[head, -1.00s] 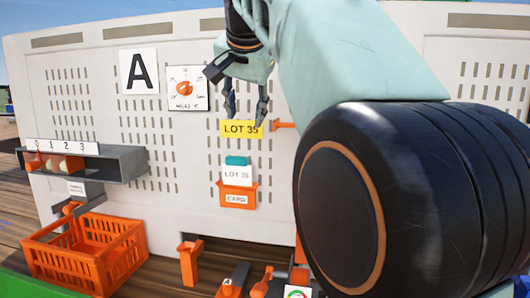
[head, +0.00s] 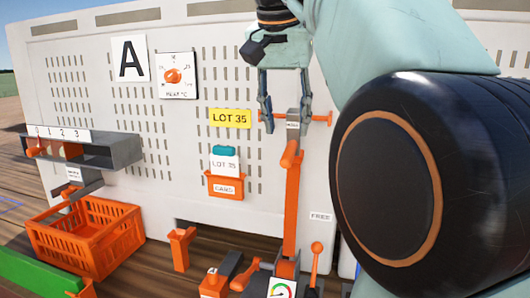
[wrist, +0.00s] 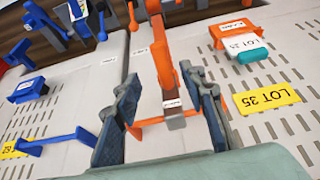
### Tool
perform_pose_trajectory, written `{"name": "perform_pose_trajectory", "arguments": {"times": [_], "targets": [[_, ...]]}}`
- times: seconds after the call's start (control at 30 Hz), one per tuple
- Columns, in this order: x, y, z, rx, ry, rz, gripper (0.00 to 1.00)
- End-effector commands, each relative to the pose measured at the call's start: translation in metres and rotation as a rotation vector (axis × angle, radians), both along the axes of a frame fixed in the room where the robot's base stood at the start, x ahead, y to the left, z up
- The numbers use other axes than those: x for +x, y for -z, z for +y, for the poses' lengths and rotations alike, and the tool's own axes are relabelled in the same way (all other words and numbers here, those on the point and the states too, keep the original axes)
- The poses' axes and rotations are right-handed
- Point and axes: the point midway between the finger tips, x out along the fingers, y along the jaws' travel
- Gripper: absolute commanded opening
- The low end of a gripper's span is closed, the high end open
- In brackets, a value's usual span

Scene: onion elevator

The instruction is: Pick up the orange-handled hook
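An orange crossbar (head: 321,118) with a grey block (head: 293,115) and a small white label is on the white panel, right of the yellow LOT 35 sign. It seems to be the orange-handled hook. A long orange upright piece (head: 291,205) stands just below; I cannot tell whether it joins the hook. My gripper (head: 287,117) is open, fingers pointing down, one each side of the grey block. In the wrist view my gripper's fingers (wrist: 168,122) straddle the grey block (wrist: 175,121), with space beside it. Contact with the crossbar is unclear.
The LOT 35 sign (head: 230,118) and an orange card holder (head: 225,187) are left of my gripper. An orange crate (head: 85,235) and grey shelf (head: 110,150) are further left. Several orange levers stand low in front. The wrist view shows a blue bar (wrist: 55,138) on the neighbouring panel.

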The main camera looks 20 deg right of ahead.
Motion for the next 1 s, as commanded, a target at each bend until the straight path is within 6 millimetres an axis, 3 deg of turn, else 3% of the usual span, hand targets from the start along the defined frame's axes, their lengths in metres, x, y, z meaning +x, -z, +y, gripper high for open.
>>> {"name": "perform_pose_trajectory", "arguments": {"times": [0.1, 0.37, 0.63, 0.97, 1.0], "targets": [[0.006, 0.019, -0.004, 0.000, 0.000, 0.000, 0.38], [0.012, 0.038, -0.008, 0.001, 0.000, -0.001, 0.38], [0.023, 0.072, -0.015, 0.000, 0.001, 0.000, 0.38], [0.026, 0.077, -0.016, 0.001, 0.000, -0.003, 0.38], [0.026, 0.077, -0.016, 0.001, 0.000, -0.003, 0.34]]}}
